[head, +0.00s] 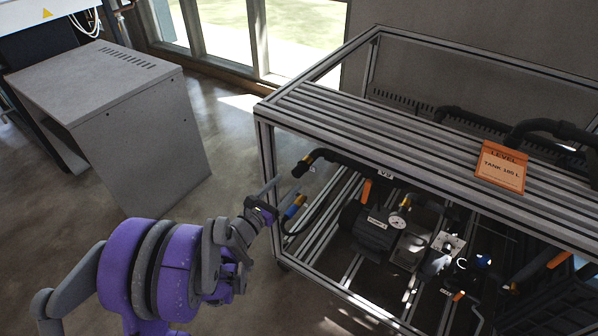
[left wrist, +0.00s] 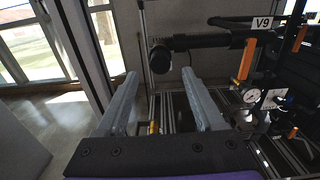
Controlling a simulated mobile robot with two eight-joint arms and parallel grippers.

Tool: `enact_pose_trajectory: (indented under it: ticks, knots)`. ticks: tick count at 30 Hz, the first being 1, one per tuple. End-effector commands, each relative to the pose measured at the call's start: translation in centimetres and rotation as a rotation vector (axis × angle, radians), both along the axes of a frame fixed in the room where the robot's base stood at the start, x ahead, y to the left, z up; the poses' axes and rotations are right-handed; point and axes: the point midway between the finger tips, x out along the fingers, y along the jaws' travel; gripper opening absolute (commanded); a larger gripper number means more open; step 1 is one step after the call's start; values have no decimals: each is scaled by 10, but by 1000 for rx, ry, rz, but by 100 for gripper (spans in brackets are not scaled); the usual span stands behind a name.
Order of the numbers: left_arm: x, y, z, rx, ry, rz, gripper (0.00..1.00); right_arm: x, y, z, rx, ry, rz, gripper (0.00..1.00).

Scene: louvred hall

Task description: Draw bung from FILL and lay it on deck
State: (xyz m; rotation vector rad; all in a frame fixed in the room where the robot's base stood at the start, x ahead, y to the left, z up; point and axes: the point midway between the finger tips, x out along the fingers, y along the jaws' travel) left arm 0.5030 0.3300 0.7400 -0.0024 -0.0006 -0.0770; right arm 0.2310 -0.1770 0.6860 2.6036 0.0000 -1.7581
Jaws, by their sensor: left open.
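The black pipe under the deck ends at the left in a dark, round, downturned piece (head: 302,167). The same end shows in the left wrist view (left wrist: 160,58), beyond my fingertips. I cannot tell whether this piece is the bung, and I see no FILL label. My left gripper (head: 278,193) is open, just left of and below the pipe end and apart from it. In the left wrist view its two grey fingers (left wrist: 158,75) have nothing between them. The slatted deck (head: 345,115) is the top of the metal frame. My right gripper is out of view.
A blue-and-yellow piece (head: 293,207) hangs close by my left gripper. A corner post (head: 267,150) stands beside it. A pump with a gauge (head: 397,222) and orange-handled valves sits inside the frame. An orange tank sign (head: 501,167) lies on the deck's right; its left part is clear.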

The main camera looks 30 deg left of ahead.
Motion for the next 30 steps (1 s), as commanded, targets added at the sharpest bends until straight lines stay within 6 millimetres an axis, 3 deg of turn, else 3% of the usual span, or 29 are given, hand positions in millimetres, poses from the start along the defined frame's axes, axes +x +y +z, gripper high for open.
enact_pose_trajectory:
  ticks: [6,15,30]
  knots:
    - [32,-3,0,0,0,-2,70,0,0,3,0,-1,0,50]
    - [64,-5,0,1,0,-2,70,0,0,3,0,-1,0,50]
    - [71,-6,0,2,1,-1,70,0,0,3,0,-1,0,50]
